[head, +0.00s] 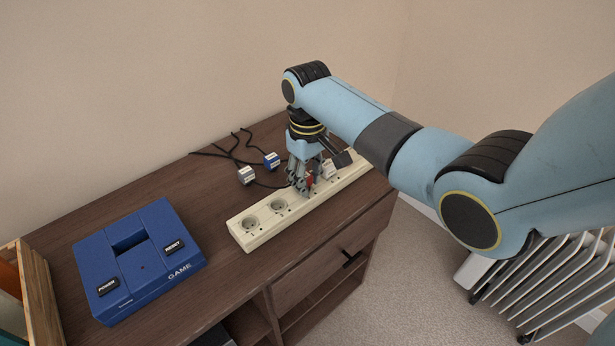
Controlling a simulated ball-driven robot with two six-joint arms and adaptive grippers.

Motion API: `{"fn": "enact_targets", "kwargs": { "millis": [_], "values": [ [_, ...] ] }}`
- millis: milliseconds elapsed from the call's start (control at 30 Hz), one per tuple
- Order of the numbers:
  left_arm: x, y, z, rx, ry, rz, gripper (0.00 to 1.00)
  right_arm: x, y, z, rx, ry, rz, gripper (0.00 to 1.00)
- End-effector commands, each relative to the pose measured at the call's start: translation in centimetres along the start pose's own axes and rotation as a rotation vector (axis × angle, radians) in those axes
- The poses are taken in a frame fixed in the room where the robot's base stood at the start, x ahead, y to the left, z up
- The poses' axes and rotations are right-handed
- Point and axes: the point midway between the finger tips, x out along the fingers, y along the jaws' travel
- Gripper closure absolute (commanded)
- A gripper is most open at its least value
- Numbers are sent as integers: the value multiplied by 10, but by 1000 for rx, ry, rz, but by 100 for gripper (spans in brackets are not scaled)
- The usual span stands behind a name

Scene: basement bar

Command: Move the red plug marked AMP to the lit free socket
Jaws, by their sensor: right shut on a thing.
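A cream power strip (240,232) lies along the front edge of the brown cabinet top. Two empty sockets show toward its left end, one near the end (250,223) and one beside it (279,205). My right gripper (304,186) points down over the strip, shut on the red plug (309,181), which is mostly hidden by the fingers. I cannot tell whether the plug is seated or just above the strip. Its marking is not readable. A white plug (328,169) sits on the strip right of the gripper. No lit socket can be made out. My left gripper is not in view.
A white plug (246,175) and a blue plug (272,160) lie behind the strip with black cables (225,153). A blue game console (140,260) stands at left, beside a wooden crate (40,295).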

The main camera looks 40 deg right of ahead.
Motion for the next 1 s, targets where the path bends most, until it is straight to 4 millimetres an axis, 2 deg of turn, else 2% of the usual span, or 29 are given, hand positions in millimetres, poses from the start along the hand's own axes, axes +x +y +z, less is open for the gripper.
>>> {"fn": "enact_targets", "kwargs": {
  "millis": [500,1000],
  "values": [
    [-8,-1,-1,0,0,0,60,-1,0,0,0,0,0,100],
    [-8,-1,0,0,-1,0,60,0,0,0,0,0,0,100]
  ]
}}
